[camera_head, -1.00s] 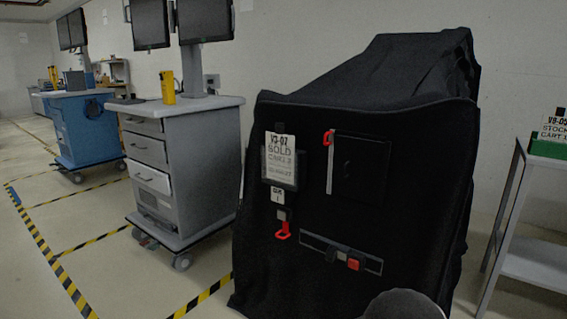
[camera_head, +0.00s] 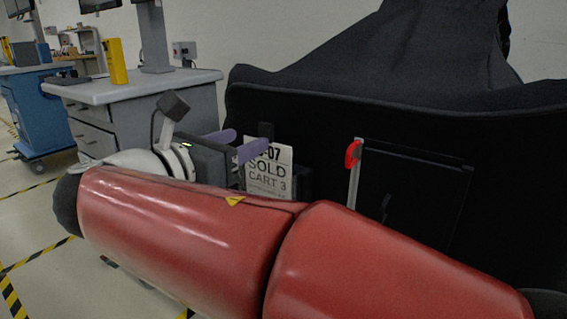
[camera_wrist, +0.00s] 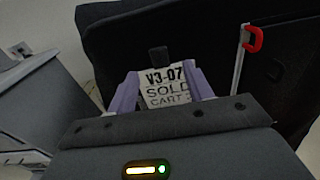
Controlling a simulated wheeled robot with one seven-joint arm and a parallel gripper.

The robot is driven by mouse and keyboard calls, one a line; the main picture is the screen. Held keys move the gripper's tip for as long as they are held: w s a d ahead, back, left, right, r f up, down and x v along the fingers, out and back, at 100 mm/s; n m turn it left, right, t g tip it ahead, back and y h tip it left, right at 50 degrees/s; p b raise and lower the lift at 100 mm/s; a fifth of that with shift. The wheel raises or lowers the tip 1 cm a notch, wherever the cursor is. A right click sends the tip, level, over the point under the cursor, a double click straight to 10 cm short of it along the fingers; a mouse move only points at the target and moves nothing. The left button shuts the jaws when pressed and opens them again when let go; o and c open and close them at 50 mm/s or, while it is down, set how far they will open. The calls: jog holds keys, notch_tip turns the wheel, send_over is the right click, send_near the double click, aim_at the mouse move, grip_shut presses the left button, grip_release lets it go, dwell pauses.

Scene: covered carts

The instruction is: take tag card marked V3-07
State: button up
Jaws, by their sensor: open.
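The white tag card marked V3-07, reading SOLD CART 3 (camera_head: 268,174), stands upright at the front of the black covered cart (camera_head: 400,125). My gripper (camera_head: 237,142) is open, its two purple fingers at the card's upper left in the head view. In the wrist view the card (camera_wrist: 166,90) shows between the spread fingers (camera_wrist: 163,88), one on each side. I cannot tell whether the fingertips reach around it or touch it. A dark clip (camera_wrist: 158,58) is at the card's top edge. My red arm and gripper body hide the card's lower part.
A red pull (camera_head: 352,155) on a pale strip and a dark flap (camera_head: 415,195) are right of the card. Striped floor lies between.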

aim_at(264, 130)
jog(key=shift+t, duration=0.3)
jog(key=x, duration=0.7)
jog(key=shift+w+d+r, duration=0.1)
grip_shut()
